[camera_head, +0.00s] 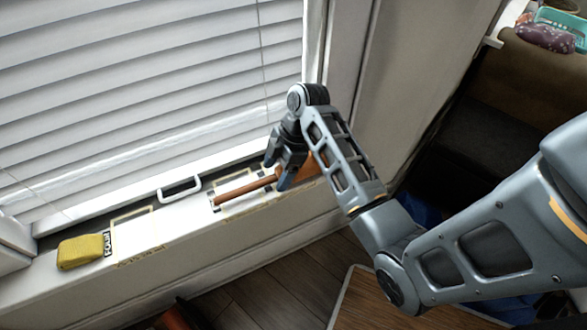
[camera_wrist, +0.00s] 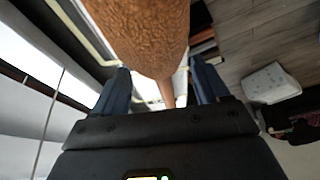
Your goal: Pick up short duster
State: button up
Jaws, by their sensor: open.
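The short duster (camera_head: 245,189) lies on the white window sill. Its brown handle points left, and its wider orange-brown end is partly hidden behind my arm. My gripper (camera_head: 277,173) is over the duster from above, with its fingers on either side of it. In the wrist view the duster's broad textured end (camera_wrist: 150,35) fills the top middle, and its thin handle runs down between the two open blue fingers of my gripper (camera_wrist: 163,84). I cannot tell whether either finger touches it.
A yellow sponge-like block (camera_head: 80,252) lies at the left of the sill (camera_head: 150,237). A white window handle (camera_head: 180,190) sticks out behind the sill. White blinds (camera_head: 130,90) and the window frame stand close behind my gripper. Wooden floor (camera_head: 285,270) lies below.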

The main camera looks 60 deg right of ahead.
jog(key=shift+x, duration=1)
jog(key=c, duration=1.1)
jog(key=shift+r, duration=0.6)
notch_tip(320, 180, up, 3)
jog(key=shift+f, duration=0.25)
jog(key=s+d+r+p, duration=0.3)
jog(key=s+r, duration=0.4)
jog(key=s, duration=0.4)
jog(key=shift+r+p, duration=0.15)
jog(key=shift+p, duration=0.6)
